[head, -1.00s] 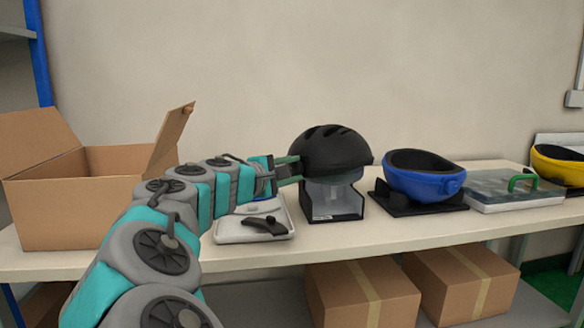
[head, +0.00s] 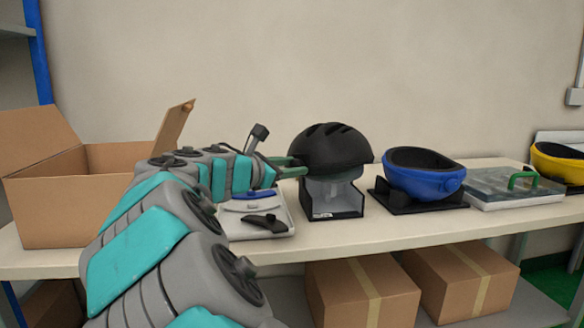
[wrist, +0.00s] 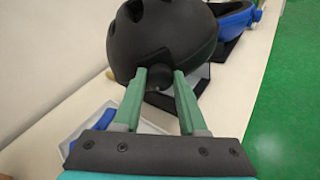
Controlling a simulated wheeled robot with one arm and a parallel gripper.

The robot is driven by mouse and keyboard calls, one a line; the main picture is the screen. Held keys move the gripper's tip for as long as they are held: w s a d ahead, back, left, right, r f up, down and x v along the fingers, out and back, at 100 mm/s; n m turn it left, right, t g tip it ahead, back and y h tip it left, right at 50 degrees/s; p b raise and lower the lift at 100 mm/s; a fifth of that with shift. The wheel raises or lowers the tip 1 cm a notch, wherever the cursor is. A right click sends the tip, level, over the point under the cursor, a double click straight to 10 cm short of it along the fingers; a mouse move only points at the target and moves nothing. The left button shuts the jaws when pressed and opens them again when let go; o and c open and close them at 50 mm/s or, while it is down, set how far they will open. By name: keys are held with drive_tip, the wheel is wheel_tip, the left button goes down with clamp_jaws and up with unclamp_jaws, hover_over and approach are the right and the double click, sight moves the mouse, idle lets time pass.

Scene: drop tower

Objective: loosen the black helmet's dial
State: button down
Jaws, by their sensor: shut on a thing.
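The black helmet (head: 331,150) sits upright on a stand with a clear block and black base (head: 340,203). It also shows in the wrist view (wrist: 160,40), its rim toward me. My gripper (head: 298,167) reaches in from the left at the helmet's rear rim. In the wrist view its two green fingers (wrist: 160,80) are shut on the small dark dial (wrist: 158,86), one finger on each side. The dial is mostly hidden between the fingertips, and its markings cannot be seen.
A white tray (head: 278,233) with a blue and a black part lies under my gripper. A blue helmet (head: 424,180) on a black stand, a clear-lidded case (head: 510,190) and a yellow helmet (head: 560,168) stand to the right. An open cardboard box (head: 75,210) is at the left.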

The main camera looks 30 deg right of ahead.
drive_tip(key=n, duration=0.3)
drive_tip(key=shift+w+a, duration=0.1)
drive_tip(key=shift+n+g, duration=0.4)
drive_tip(key=shift+n, duration=1.5)
drive_tip(key=shift+c, duration=2.2)
unclamp_jaws()
drive_tip(key=v, duration=0.7)
drive_tip(key=shift+a, duration=0.35)
